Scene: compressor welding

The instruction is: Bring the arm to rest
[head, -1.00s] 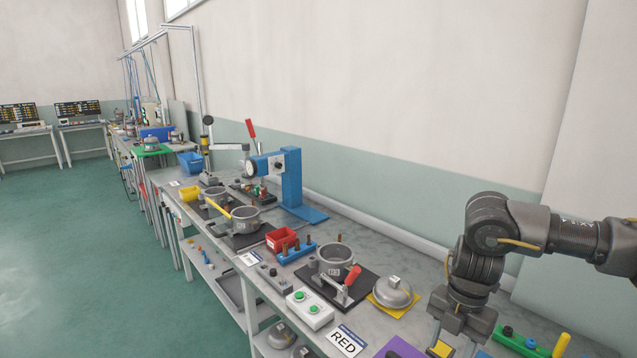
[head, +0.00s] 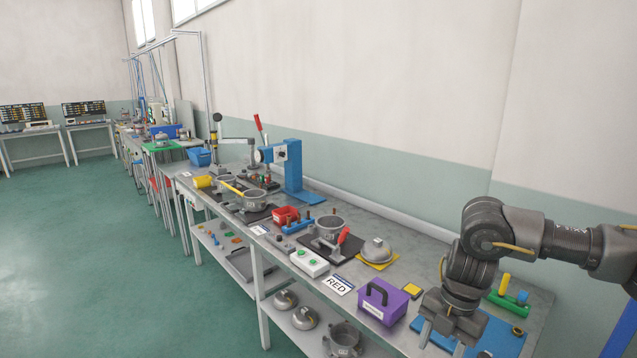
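My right arm comes in from the right edge and hangs over the near end of the workbench (head: 400,268). Its gripper (head: 442,341) points down, with its two fingers apart and nothing seen between them. My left gripper is not in view.
A green block with yellow and blue pegs (head: 508,298) lies right of my wrist. A domed cover on a yellow plate (head: 377,252), a pot in a clamp fixture (head: 329,228) and a blue press (head: 292,170) stand farther along. Open floor (head: 90,240) lies left.

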